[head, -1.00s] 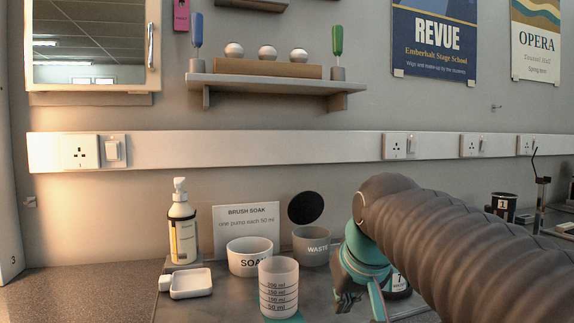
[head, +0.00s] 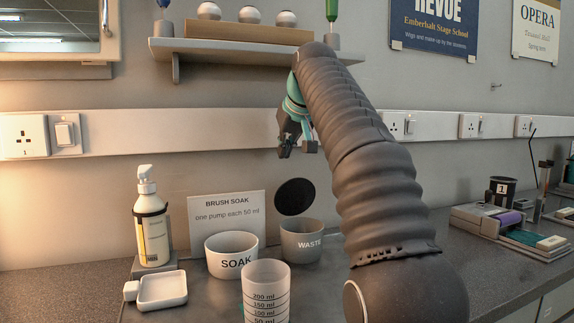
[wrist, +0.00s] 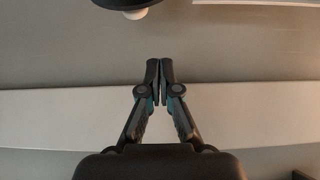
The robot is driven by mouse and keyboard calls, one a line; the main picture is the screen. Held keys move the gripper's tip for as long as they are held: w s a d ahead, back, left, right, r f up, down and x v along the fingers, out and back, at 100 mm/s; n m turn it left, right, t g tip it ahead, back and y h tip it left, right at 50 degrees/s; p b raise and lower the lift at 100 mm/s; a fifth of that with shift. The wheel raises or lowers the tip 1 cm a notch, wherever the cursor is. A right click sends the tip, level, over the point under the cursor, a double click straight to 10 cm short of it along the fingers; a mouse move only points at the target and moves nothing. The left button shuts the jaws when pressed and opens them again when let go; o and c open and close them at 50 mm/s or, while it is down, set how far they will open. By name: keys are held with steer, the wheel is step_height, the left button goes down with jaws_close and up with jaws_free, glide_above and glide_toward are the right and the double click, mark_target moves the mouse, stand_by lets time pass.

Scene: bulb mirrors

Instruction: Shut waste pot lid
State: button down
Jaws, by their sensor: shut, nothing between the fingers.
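The grey waste pot (head: 301,241) stands on the counter, right of and slightly behind the white SOAK bowl. Its round black lid (head: 295,197) stands up, tilted back above the pot's rear rim, so the pot is open. My gripper (head: 297,150) is shut and empty, in front of the wall rail and above the lid, apart from it. In the wrist view my gripper's fingertips (wrist: 159,62) meet with nothing between them. At that view's top edge is a dark round shape with a pale piece, only partly visible; I cannot tell what it is.
The SOAK bowl (head: 231,255), a graduated beaker (head: 266,291), a pump bottle (head: 152,228) and a white dish (head: 162,290) stand around the pot. A sign (head: 228,213) leans behind. A shelf (head: 255,49) overhangs above my gripper. Counter to the right holds a black cup (head: 500,192).

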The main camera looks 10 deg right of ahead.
mark_target(285, 192)
steer(key=shift+f, duration=2.75)
steer(key=shift+s+d+f, duration=0.15)
steer(key=shift+s+f, duration=1.1)
steer(key=shift+s+d+f+b, duration=0.55)
steer(key=shift+s+f+b, duration=2.4)
steer(key=shift+b, duration=1.2)
steer(key=r+p, duration=0.5)
steer(key=p, duration=0.1)
steer(key=shift+w+r, duration=0.35)
steer(key=shift+r, duration=0.05)
